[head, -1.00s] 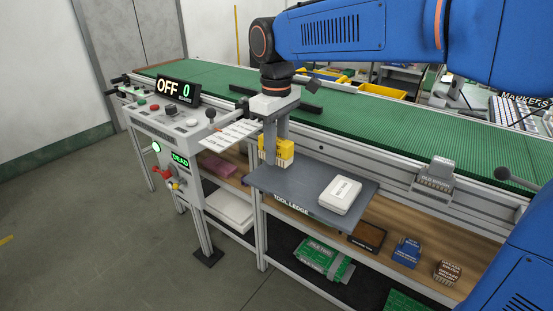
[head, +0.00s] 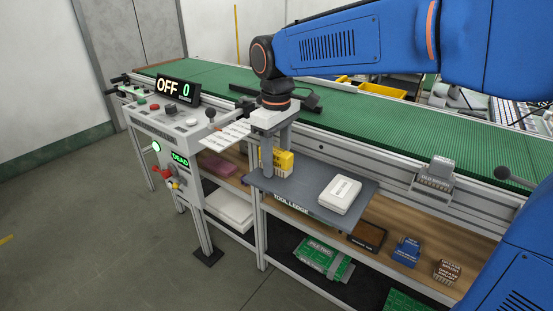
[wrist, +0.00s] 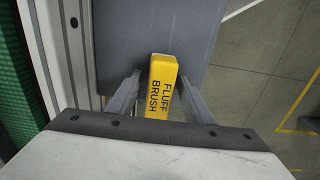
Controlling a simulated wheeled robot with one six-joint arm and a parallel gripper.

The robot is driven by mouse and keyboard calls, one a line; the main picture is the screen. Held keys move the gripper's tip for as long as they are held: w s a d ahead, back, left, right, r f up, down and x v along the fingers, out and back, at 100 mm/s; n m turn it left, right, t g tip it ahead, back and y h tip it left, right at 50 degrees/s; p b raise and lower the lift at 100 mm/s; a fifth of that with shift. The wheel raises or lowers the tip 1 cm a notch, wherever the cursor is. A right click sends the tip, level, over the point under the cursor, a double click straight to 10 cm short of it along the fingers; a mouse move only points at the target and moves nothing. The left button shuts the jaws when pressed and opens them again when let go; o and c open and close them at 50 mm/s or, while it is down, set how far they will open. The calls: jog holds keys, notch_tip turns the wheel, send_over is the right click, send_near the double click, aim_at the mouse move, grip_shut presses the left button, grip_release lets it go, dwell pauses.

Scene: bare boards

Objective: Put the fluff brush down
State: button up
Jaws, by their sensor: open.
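The fluff brush (head: 284,163) is a yellow block with pale bristles below, standing upright on the dark grey tool ledge (head: 300,188), near its left end. In the wrist view, the brush (wrist: 162,88) shows its lettered yellow face between the two fingers. My gripper (head: 276,163) is open around the brush; in the wrist view, a gap shows at the left finger, and the right finger is close to the brush. The brush's foot is partly hidden by a finger in the head view.
A white box (head: 340,194) lies on the ledge to the right. A control panel (head: 175,122) with an OFF display stands at left, a white sheet (head: 225,135) beside the gripper. The green conveyor (head: 370,118) runs behind. Lower shelves hold labelled items.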

aim_at(277, 150)
notch_tip(277, 150, up, 12)
jog(key=shift+r, duration=0.15)
dwell(0.4)
